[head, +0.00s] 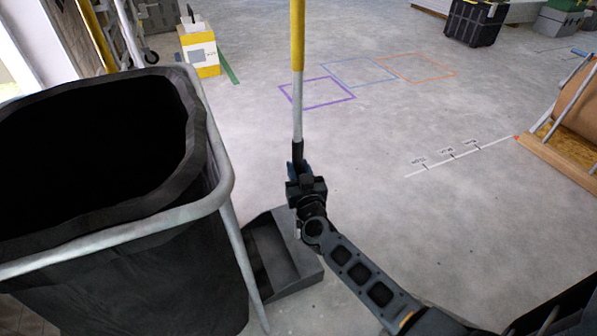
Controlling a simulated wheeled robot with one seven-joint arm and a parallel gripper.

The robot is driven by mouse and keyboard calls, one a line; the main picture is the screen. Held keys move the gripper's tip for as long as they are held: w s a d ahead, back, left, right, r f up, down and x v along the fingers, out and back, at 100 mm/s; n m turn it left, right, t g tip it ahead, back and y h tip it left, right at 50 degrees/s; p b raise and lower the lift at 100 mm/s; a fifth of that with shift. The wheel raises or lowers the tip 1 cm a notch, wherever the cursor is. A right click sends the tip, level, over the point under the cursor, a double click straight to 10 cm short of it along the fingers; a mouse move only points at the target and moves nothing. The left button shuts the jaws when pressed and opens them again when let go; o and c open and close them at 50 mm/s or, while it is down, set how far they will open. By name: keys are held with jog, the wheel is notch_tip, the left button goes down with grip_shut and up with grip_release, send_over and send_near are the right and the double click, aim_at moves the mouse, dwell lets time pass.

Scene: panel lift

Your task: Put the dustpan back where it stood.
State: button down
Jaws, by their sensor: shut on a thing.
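The dustpan (273,252) is a dark grey pan at the lower middle of the head view, beside the bin frame. A long upright handle (298,60), yellow above and grey below, rises above my gripper. My gripper (298,172) is shut on the handle's dark lower part, just above the pan. The fingertips are partly hidden by the wrist. I cannot tell whether the pan touches the floor. Purple (316,93), blue (358,71) and orange (416,67) outlined squares are marked on the floor farther back.
A large bin with a black liner (120,240) on a grey tube frame stands close at left. A yellow and white box (199,52) stands behind it. A white marked line (455,156) and a wooden-based rack (565,160) are at right. The middle floor is clear.

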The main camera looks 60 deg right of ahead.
jog(key=c, duration=0.8)
grip_release()
jog(key=shift+r, duration=0.1)
jog(key=shift+s+a+p, duration=0.25)
jog(key=shift+p, duration=0.05)
jog(key=s+a+r+n+t+y+p, duration=0.25)
jog(key=s+a+r+y, duration=0.2)
jog(key=s+a, duration=0.65)
jog(key=s+a+r+n+t+y+p, duration=0.2)
jog(key=s+a+r+n+y, duration=0.25)
jog(key=s+a, duration=0.65)
jog(key=s+a+r+y, duration=0.1)
jog(key=s+a+r, duration=0.1)
jog(key=s+r, duration=0.1)
jog(key=s+a+r+n+g+y, duration=0.1)
jog(key=s+a+r, duration=0.1)
jog(key=s+r, duration=0.1)
jog(key=s+a+r+n+g+y, duration=0.1)
jog(key=s+a+r, duration=0.2)
jog(key=r, duration=0.2)
jog(key=shift+s+r+g+y, duration=0.15)
jog(key=shift+s+g+y, duration=0.1)
jog(key=shift+y, duration=0.15)
